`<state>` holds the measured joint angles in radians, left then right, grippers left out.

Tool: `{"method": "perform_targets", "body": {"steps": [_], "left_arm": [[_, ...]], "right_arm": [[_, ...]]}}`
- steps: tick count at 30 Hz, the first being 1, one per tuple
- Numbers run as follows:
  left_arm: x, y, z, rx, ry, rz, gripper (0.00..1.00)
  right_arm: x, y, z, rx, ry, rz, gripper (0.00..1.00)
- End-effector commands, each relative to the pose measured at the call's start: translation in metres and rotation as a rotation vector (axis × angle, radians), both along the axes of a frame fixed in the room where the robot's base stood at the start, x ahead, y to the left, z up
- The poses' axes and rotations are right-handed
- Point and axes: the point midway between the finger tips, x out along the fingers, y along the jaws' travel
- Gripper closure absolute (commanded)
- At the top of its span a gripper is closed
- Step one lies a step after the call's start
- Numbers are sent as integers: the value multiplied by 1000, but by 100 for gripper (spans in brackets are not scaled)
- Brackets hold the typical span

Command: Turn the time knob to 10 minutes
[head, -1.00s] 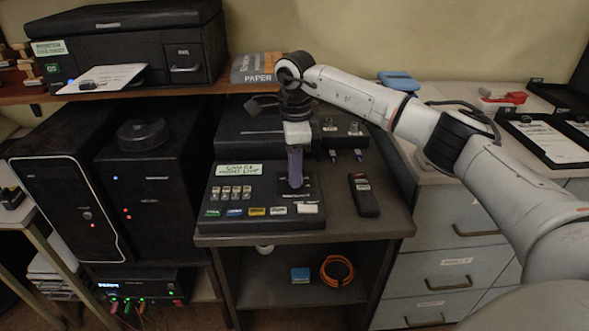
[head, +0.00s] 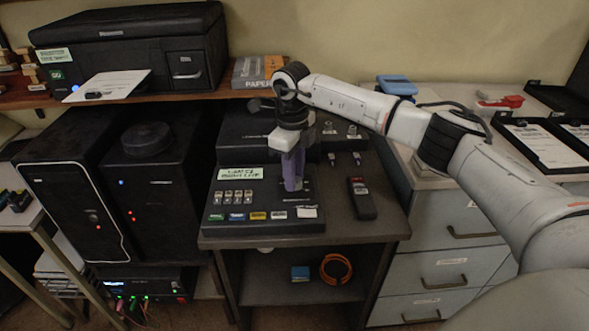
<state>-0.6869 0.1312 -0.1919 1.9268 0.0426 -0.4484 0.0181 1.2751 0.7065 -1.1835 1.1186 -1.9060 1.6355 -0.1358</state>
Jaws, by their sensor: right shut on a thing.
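The black dispatch console (head: 265,215) lies on the small dark table, with a pale label, grey switches and a row of coloured keys on its face. My right gripper (head: 293,186) points down at the right part of the console, its purple fingers shut. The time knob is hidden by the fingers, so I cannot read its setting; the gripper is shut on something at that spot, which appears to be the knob. My left gripper is not in view.
A dark handset (head: 362,198) lies right of the console. A black unit (head: 235,135) with small plugs stands behind it. A printer (head: 130,50) is on the shelf at the left. Grey drawers (head: 455,233) stand at the right.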

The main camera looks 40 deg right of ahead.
Motion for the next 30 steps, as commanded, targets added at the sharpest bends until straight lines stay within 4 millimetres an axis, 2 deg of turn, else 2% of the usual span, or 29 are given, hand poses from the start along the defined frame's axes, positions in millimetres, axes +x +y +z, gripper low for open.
{"method": "perform_targets", "body": {"steps": [6, 15, 30], "left_arm": [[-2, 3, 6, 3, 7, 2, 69], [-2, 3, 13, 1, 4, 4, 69], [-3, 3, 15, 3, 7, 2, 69]], "right_arm": [[1, 0, 3, -1, -3, -185, 97], [2, -1, 2, 0, -4, -367, 97], [3, -1, 2, 0, -5, -452, 97]]}}
